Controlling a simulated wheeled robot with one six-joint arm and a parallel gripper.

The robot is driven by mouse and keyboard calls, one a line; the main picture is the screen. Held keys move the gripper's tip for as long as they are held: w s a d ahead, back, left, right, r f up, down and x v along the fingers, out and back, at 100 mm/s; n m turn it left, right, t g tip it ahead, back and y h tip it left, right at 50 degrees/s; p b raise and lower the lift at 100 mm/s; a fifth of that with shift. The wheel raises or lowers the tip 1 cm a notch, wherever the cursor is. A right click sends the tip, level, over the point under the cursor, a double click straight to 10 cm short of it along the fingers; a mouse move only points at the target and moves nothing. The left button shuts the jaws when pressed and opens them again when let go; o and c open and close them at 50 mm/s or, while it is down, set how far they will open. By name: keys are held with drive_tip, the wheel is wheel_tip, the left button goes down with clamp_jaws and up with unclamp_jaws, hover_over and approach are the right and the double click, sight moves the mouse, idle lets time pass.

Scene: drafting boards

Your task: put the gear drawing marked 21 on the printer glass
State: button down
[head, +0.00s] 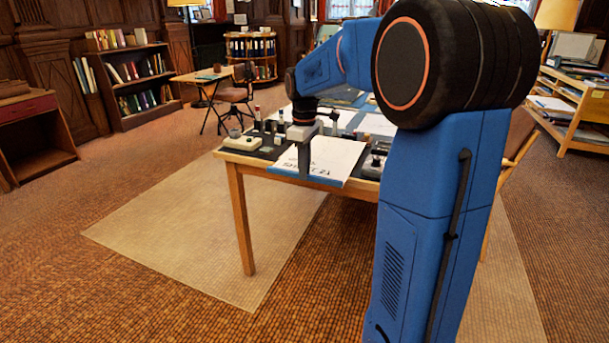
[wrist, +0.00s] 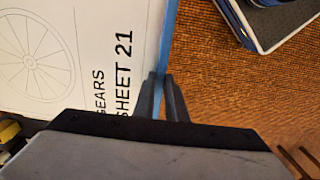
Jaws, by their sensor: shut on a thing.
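The gear drawing (wrist: 110,60) is a white sheet with a spoked wheel and the words "GEARS SHEET 21", with a blue strip along its edge. In the head view the drawing (head: 335,158) lies at the front edge of the table, its blue-edged side toward me. My gripper (wrist: 162,88) is shut on that edge by the number 21. In the head view my gripper (head: 303,158) comes down over the sheet's left part. I cannot tell whether the sheet is lifted. I cannot make out a printer glass in either view.
The wooden table (head: 236,200) carries several small dark and white objects left of and behind the drawing. A pale boxy item (head: 243,141) sits at its left corner. A shelf unit (head: 572,108) stands at the right. The floor (head: 200,225) in front is clear.

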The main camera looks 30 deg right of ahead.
drive_tip(key=shift+f, duration=1.1)
drive_tip(key=c, duration=1.8)
unclamp_jaws()
wheel_tip(320, 180, up, 12)
drive_tip(key=shift+s, duration=0.15)
